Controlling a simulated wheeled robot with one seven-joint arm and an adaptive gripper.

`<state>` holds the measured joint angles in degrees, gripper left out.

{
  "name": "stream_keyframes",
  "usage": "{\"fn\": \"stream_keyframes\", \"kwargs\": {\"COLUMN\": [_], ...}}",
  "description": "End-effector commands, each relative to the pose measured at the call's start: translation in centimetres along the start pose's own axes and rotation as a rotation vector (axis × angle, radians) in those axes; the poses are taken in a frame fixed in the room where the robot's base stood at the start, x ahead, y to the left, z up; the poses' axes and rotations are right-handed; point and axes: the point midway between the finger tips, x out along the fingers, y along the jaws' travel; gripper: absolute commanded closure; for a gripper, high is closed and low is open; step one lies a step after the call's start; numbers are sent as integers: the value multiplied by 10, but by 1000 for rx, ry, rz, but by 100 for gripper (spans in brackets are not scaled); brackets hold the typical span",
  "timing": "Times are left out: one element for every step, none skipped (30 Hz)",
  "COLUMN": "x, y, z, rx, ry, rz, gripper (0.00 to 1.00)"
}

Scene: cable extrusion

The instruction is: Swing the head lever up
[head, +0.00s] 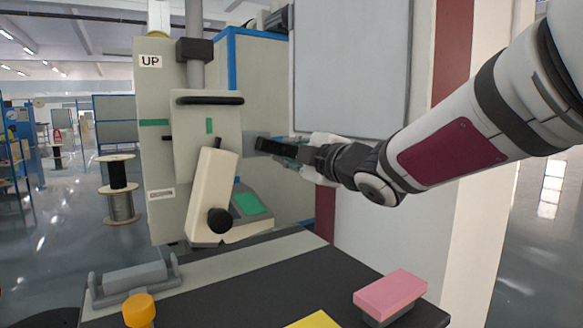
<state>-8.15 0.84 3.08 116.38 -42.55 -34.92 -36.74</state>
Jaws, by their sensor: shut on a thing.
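The machine head (207,132) is a pale block on an upright column panel marked UP (150,62). A dark bar, seemingly the grip of the head lever (268,147), sticks out to the right of the head with a grey piece at its left end. My gripper (292,151) reaches in from the right and is shut on this dark bar, which lies nearly level and tilts slightly down to the right. The fingers partly hide its right end, and the lever's joint with the machine is not clear.
A cream tilted arm with a black knob (220,221) stands below the head. A pink-topped block (391,293), an orange knob (139,310) and a grey roller (135,276) are on the dark bench (290,265). A grey cabinet panel (350,70) rises behind my gripper.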

Motion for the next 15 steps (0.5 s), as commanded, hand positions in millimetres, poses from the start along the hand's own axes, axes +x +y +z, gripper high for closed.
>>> {"fn": "stream_keyframes", "kwargs": {"x": [0,0,0,0,0,0,0,0,0,0,0,0,0,0,0], "y": [0,1,2,3,4,4,4,5,5,6,6,6,6,7,7], "z": [0,0,0,0,0,0,0,-1,-1,-1,-1,-1,-1,-1,-1], "rx": [-24,-38,-55,-66,-76,-87,-95,-101,-109,-113,-117,-122,-124,-126,-128], "ry": [1,2,1,1,1,1,1,1,1,1,1,1,1,2,2], "rz": [0,0,0,0,0,-1,-1,-2,-2,-1,-2,-1,-1,-1,-1], "gripper": [100,100,100,100,100,100,100,100,100,100,100,100,100,100,100]}}
